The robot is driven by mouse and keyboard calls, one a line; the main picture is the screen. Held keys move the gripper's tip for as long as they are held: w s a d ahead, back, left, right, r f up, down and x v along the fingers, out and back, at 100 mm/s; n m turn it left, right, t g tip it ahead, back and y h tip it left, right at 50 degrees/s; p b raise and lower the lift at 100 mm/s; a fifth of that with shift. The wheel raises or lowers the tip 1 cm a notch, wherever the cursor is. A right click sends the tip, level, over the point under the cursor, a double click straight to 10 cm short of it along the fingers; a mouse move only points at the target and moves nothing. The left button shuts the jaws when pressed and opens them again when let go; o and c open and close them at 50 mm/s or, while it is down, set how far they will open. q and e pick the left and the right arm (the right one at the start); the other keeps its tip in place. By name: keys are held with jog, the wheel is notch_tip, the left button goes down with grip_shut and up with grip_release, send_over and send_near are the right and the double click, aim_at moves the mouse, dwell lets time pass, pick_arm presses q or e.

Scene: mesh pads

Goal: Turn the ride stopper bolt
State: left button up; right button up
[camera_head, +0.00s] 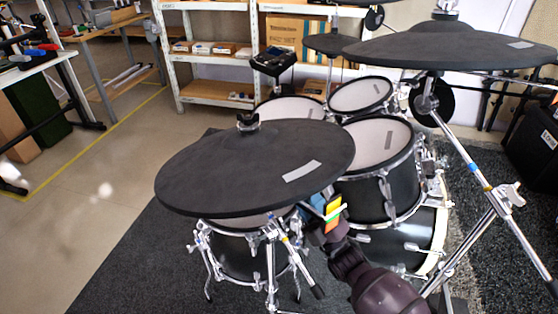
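A large dark cymbal pad (235,175) with a grey sticker fills the middle of the head view, tilted slightly. A dark stopper bolt with a metallic base (248,121) stands at its centre. A second large dark cymbal (460,48) is at the upper right, with a silver fitting (446,9) on top. Which cymbal is the ride is not marked. My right gripper (322,203), with coloured parts, is at the near right edge of the middle cymbal, well away from its bolt. Its fingertips are partly hidden, so its opening is unclear. My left gripper is out of view.
White drum pads (378,145) and chrome stands (485,205) crowd the space behind and right of my arm. A small drum (240,252) sits under the middle cymbal. Shelves (212,88) stand behind. The floor at left (90,220) is clear.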

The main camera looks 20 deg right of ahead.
jog(key=w+a+r+n+y, duration=0.1)
jog(key=w+r, duration=0.1)
jog(key=r, duration=0.1)
jog(key=w+a+r+n+y, duration=0.1)
jog(key=w+r, duration=0.2)
jog(key=w+a+r+n, duration=0.1)
jog(key=w+r, duration=0.2)
jog(key=shift+a+y, duration=0.35)
jog(key=shift+y, duration=0.05)
jog(key=shift+w, duration=0.1)
grip_shut()
